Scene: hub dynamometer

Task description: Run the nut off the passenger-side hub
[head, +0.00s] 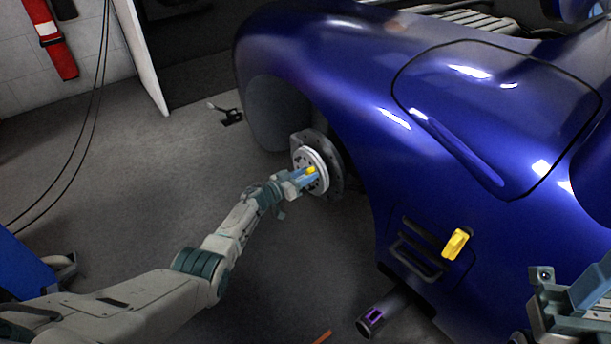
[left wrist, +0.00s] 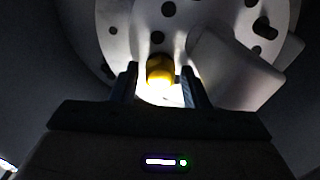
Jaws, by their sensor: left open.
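The hub (head: 322,158) is a pale metal disc with holes, set in the blue car's wheel arch. The yellow nut (head: 311,170) sits at the middle of its face. In the left wrist view the nut (left wrist: 160,70) is at the end of my open left gripper, between its two dark fingers, in front of the hub disc (left wrist: 128,22). In the head view my left gripper (head: 304,176) points at the hub and partly covers it. Whether the fingers touch the nut cannot be told. My right gripper (head: 577,303) is at the lower right, cut by the frame edge.
The blue car body (head: 350,75) surrounds the hub above and to the right. A yellow piece (head: 456,244) is on its side by a vent. A dark pipe (head: 390,307) juts out below. Floor (head: 150,200) left of the hub is mostly clear; cables hang at the far left.

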